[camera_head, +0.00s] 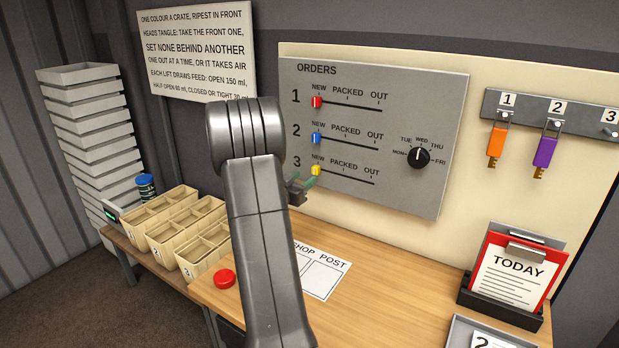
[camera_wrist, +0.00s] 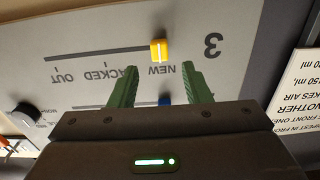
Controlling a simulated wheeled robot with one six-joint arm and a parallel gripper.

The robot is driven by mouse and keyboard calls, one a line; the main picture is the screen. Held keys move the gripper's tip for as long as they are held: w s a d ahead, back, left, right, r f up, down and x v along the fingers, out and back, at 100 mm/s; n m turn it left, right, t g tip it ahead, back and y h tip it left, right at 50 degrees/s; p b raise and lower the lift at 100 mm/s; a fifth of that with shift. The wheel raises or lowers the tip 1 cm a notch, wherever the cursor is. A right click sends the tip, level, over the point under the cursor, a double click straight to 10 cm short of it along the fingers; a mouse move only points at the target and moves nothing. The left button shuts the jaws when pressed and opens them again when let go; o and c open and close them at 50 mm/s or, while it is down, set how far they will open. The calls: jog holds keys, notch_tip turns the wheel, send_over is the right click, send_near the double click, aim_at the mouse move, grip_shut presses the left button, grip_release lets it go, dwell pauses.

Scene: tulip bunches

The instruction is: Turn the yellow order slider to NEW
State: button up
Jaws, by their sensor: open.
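The yellow order slider (camera_head: 316,170) is on row 3 of the grey ORDERS board (camera_head: 440,90). It stands at the left end of its track, by the NEW mark. In the wrist view, which shows the board upside down, the yellow slider (camera_wrist: 158,49) is by the word NEW, at the track end nearest the 3. My gripper (camera_head: 299,181) is in front of the board, just left of and below the yellow slider. In the wrist view my gripper (camera_wrist: 160,68) is open, its green fingers apart and nothing held between them. The yellow slider shows just beyond the fingertips, apart from both.
The red slider (camera_head: 317,102) and blue slider (camera_head: 316,138) sit above at NEW. A black day dial (camera_head: 418,157) is to the right. Keys hang on a rack (camera_head: 560,112). Divided crates (camera_head: 190,218) and a red button (camera_head: 224,279) are below left.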

aim_at(316, 171)
jog(key=v, duration=0.8)
jog(key=shift+b, duration=0.45)
jog(key=p+x, duration=0.2)
jog(key=x, duration=1.1)
jog(key=shift+d, duration=0.1)
jog(key=shift+w+d, duration=0.15)
jog(key=shift+w, duration=0.1)
jog(key=shift+s+d, duration=0.2)
